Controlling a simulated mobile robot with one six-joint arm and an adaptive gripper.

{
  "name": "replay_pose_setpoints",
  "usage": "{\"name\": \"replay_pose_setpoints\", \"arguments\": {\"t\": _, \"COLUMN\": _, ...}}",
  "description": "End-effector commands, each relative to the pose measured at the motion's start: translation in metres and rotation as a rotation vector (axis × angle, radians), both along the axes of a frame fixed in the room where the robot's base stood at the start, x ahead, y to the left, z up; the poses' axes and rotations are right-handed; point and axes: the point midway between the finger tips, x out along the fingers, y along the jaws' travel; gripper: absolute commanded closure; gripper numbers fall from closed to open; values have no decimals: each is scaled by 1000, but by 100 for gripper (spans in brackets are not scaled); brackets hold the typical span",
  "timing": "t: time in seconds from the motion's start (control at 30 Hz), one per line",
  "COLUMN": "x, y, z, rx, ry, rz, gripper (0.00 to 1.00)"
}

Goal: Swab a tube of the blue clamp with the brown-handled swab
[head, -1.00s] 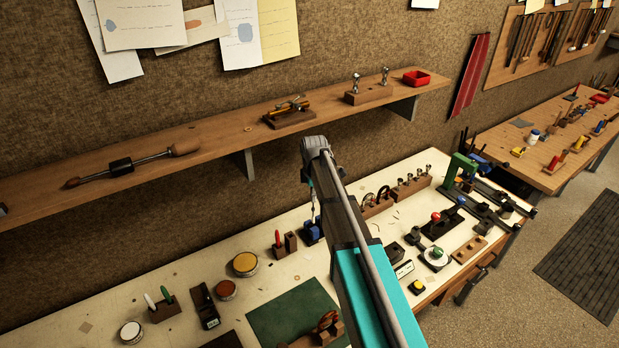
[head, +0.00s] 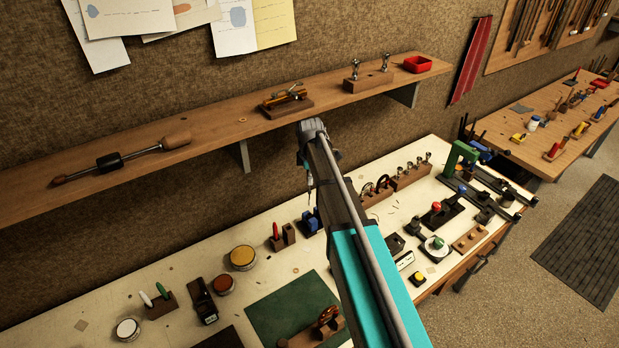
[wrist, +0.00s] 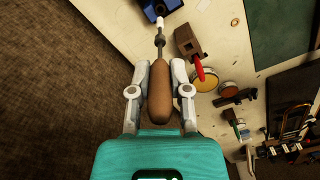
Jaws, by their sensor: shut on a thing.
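My gripper (wrist: 158,95) is shut on the brown handle of the swab (wrist: 160,78) in the wrist view. The swab's thin dark rod runs away from the jaws to a white end. The blue clamp (wrist: 151,10) is at the top edge of that view, partly cut off, right by the white end. I cannot tell whether this end is inside a tube. In the head view the blue clamp (head: 309,222) stands on the pale bench below my gripper (head: 306,163). The swab (head: 311,192) hangs down over it. My arm hides part of the gripper.
A wooden shelf (head: 215,121) runs along the wall behind my wrist. A wooden block with a red-handled tool (head: 276,233) stands left of the clamp. Wooden holders (head: 376,197) stand to its right. A green mat (head: 280,308) lies in front.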

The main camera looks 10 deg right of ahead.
Motion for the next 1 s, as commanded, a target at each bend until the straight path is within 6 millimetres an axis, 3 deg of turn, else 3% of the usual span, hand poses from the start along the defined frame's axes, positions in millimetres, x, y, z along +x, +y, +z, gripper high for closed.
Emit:
{"name": "replay_pose_setpoints", "arguments": {"t": 0.6, "x": 0, "y": 0, "z": -34, "rx": 0, "ry": 0, "rz": 0, "gripper": 100}}
{"name": "replay_pose_setpoints", "arguments": {"t": 1.0, "x": 0, "y": 0, "z": -38, "rx": 0, "ry": 0, "rz": 0, "gripper": 100}}
